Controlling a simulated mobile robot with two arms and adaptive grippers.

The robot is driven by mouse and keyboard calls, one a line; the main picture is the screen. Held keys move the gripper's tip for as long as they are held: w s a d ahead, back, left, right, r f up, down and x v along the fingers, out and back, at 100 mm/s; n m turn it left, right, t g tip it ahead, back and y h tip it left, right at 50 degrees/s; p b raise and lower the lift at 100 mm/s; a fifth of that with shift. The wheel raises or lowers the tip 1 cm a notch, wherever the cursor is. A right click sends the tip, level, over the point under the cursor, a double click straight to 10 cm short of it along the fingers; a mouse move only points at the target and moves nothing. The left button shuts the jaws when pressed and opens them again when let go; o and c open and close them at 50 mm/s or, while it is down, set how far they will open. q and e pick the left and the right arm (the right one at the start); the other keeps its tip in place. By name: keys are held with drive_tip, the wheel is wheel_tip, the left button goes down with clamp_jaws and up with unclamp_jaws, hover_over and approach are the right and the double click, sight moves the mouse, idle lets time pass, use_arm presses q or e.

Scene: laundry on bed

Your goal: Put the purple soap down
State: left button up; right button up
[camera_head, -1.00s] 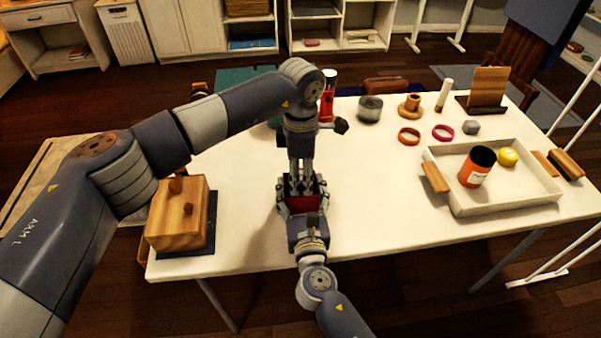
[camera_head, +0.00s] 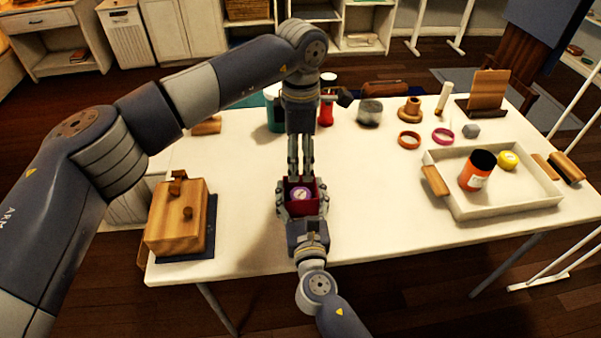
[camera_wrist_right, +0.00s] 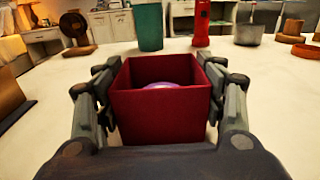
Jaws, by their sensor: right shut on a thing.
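The purple soap (camera_head: 302,193) lies inside a small open-topped dark red box (camera_head: 313,208). In the right wrist view only the rounded top of the soap (camera_wrist_right: 163,86) shows above the near wall of the red box (camera_wrist_right: 160,117). My right gripper (camera_head: 300,206) is shut on the box, with its fingers on the two sides; it also shows in the right wrist view (camera_wrist_right: 160,100). My left gripper (camera_head: 301,172) points down over the box, its fingers a little apart and empty. It does not show in the right wrist view.
A white tray (camera_head: 505,207) with an orange can (camera_head: 473,176) and a yellow round item (camera_head: 508,160) stands at the right. A wooden box (camera_head: 178,228) is at the left. A teal container (camera_head: 275,115) and red bottle (camera_head: 326,112) stand behind. The table's middle (camera_head: 370,200) is clear.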

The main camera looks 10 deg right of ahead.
use_arm(q)
wheel_tip(320, 180, up, 6)
drive_tip(key=shift+f, duration=0.15)
idle(0.3)
use_arm(e)
drive_tip(key=o, duration=1.2)
